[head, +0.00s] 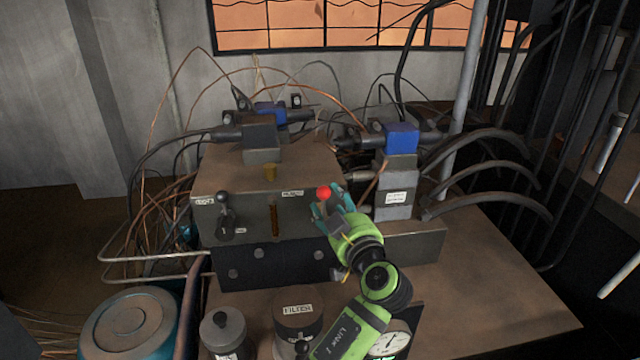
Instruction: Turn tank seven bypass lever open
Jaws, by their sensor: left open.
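My left gripper (329,203), with teal fingers on a green and black arm, is open at the right part of the front face of a grey-brown metal block (250,185). A red ball knob (323,192) shows at its fingertips, seemingly between them; whether the fingers touch it I cannot tell. The stem below the knob is hidden by the gripper. A second lever with a dark ball knob (223,197) stands upright on the left of the same face. Small labels sit near both levers, but their text is too small to read. My right gripper is not in view.
Blue-capped valves (401,138) and thick black hoses (480,175) stand behind and right. A filter canister (298,310), a grey cylinder (222,332) and a gauge (389,345) stand in front. The bench top (490,290) is clear at right.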

